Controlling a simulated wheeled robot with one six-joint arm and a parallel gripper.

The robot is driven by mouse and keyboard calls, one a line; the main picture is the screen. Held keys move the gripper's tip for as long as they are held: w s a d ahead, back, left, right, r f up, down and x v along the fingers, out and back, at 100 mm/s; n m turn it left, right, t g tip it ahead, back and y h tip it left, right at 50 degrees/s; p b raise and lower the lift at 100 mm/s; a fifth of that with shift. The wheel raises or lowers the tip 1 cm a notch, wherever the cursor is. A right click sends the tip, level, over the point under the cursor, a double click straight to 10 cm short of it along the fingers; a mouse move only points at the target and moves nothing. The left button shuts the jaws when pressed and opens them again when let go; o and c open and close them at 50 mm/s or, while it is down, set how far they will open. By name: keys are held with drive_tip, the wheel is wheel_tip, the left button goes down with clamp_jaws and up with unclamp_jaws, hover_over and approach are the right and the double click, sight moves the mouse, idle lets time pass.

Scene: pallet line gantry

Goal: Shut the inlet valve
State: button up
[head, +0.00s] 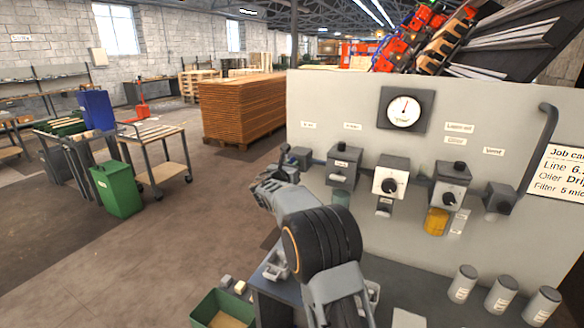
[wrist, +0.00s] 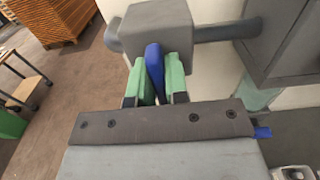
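The inlet valve is a dark grey block (head: 299,156) on a pipe at the left end of the panel, and it fills the top of the wrist view (wrist: 155,32). Its blue lever (wrist: 154,66) points down toward my gripper, roughly across the pipe. My gripper (wrist: 157,78) has green finger pads, one on each side of the lever, and they appear to press on it. In the head view my gripper (head: 270,183) is just below and left of the valve. The lever is hidden there, and the small label above the valve is too blurred to read.
The upright panel (head: 335,90) carries a gauge (head: 404,110), a filter unit (head: 343,167), a regulator (head: 391,178) and a lubricator with a yellow bowl (head: 437,220) right of the valve. Several grey canisters (head: 501,294) stand below. Open floor lies left.

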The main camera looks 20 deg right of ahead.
drive_tip(key=o, duration=0.5)
drive_tip(key=shift+c, duration=0.2)
drive_tip(key=b+v, duration=0.4)
drive_tip(key=v, duration=0.9)
drive_tip(key=shift+s+a, duration=0.3)
